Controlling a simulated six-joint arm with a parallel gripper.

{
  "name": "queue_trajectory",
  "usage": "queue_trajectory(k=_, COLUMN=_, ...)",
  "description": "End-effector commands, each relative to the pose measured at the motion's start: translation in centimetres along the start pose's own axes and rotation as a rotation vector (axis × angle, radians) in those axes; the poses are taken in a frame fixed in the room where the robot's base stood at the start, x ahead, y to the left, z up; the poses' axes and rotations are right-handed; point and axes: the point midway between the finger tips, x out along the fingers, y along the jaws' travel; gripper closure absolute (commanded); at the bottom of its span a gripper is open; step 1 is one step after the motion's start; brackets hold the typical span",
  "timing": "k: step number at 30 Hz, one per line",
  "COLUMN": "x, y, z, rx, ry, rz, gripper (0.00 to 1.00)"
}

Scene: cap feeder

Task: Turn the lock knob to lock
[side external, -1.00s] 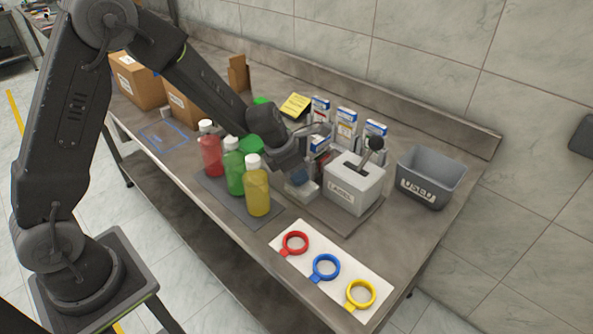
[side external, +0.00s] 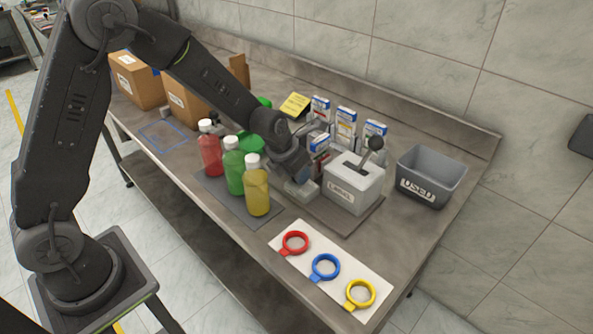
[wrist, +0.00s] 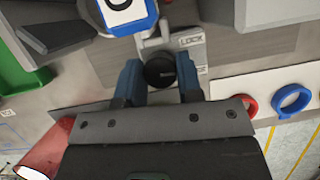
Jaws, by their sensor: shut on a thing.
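The lock knob (wrist: 159,73) is a round black knob in the wrist view. It sits between the two blue fingers of my gripper (wrist: 160,82), which are shut on it from the left and right. A light grey plate with dark lettering (wrist: 188,43) lies beside the knob; its text is too small to read surely. In the side view my gripper (side external: 298,170) points down over a small pale grey block (side external: 302,190) and hides the knob. The knob's exact angle cannot be told.
A pale labelled box with a lever (side external: 352,188) stands just right of my gripper. Three bottles, the yellow one nearest (side external: 257,192), stand close on the left. Small boxes (side external: 345,125) stand behind. A grey USED bin (side external: 430,175) and a ring board (side external: 335,283) lie farther right and front.

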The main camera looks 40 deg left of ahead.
Motion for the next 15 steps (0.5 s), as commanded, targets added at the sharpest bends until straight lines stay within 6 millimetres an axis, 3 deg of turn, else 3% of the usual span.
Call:
queue_trajectory(k=5, x=-0.03, y=-0.07, z=0.00, rx=0.000, ry=0.000, rz=-0.001, gripper=0.90)
queue_trajectory(k=6, x=-0.03, y=-0.07, z=-0.01, rx=0.000, ry=0.000, rz=-0.001, gripper=0.63)
queue_trajectory(k=12, x=-0.02, y=-0.03, z=0.00, rx=0.000, ry=0.000, rz=-0.001, gripper=0.44)
queue_trajectory(k=15, x=-0.01, y=-0.02, z=0.00, rx=0.000, ry=0.000, rz=-0.001, gripper=0.42)
